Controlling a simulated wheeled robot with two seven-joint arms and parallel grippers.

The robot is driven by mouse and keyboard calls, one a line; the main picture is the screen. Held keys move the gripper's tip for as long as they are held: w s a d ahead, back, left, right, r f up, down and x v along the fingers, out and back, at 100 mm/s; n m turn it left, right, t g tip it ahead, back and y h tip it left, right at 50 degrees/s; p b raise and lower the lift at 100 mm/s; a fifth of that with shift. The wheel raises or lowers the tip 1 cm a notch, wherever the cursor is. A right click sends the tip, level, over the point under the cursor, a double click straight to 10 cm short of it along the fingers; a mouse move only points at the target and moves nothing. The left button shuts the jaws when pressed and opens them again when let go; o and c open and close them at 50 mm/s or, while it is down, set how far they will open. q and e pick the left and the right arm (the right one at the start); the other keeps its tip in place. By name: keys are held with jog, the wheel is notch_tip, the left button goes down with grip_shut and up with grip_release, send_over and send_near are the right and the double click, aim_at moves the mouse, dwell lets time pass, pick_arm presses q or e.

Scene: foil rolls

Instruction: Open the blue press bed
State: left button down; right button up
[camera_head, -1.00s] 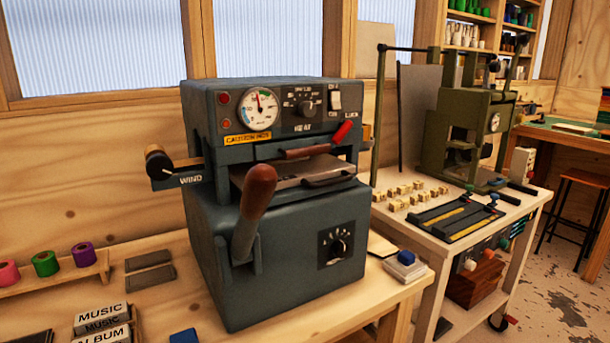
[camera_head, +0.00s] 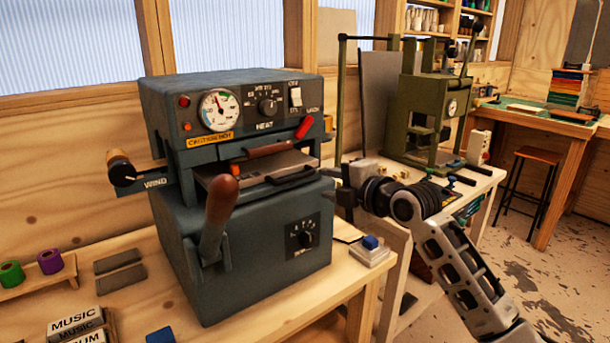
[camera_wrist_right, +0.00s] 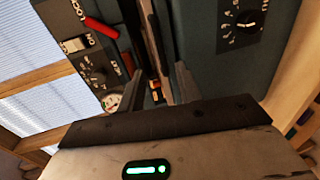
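The blue-grey press (camera_head: 255,215) stands on the wooden bench, with a gauge, a heat dial and a red-brown lever at its front. Its bed (camera_head: 240,183), a flat metal plate with a dark front handle (camera_head: 290,179), sits in the slot between the upper head and the lower body. My left gripper is not in view.
A white block with a blue top (camera_head: 371,247) lies on the bench right of the press. A green press (camera_head: 430,120) stands on a cart behind my right arm. Grey bars (camera_head: 120,268) and a foil roll rack (camera_head: 40,280) lie to the left.

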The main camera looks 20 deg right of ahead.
aim_at(301, 178)
jog(key=p+x, duration=0.1)
jog(key=x, duration=0.8)
jog(key=shift+c, duration=0.3)
grip_shut()
